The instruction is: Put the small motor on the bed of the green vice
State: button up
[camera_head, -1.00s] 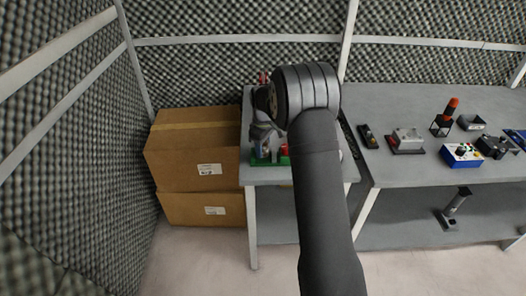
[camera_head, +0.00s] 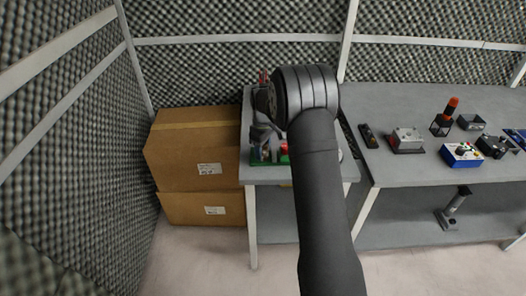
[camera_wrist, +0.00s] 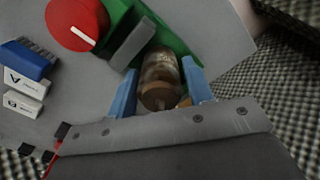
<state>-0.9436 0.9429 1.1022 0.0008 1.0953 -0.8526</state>
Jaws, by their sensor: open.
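The small motor (camera_wrist: 160,78), a brownish metallic cylinder, shows in the wrist view between the two blue fingers of my gripper (camera_wrist: 160,92). The gripper is open, with a finger on each side of the motor. The green vice (camera_wrist: 183,38) is right behind the motor, with a grey jaw block (camera_wrist: 133,44) at its left. The motor appears to be at the vice's bed; its underside contact is hidden. In the head view, the vice (camera_head: 258,162) shows as a green edge at the near end of the left table, below my gripper (camera_head: 262,146). My arm hides much of it.
A red round knob (camera_wrist: 77,22) with a white mark is beside the vice. A blue brush (camera_wrist: 28,58) and white labelled blocks (camera_wrist: 22,92) lie farther left. Cardboard boxes (camera_head: 195,155) stand left of the table. The right table (camera_head: 420,100) holds several devices.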

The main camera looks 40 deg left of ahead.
notch_tip(320, 180, up, 11)
jog(key=shift+r, duration=0.1)
dwell(0.4)
notch_tip(320, 180, down, 12)
jog(key=shift+f, duration=0.1)
jog(key=shift+r, duration=1.7)
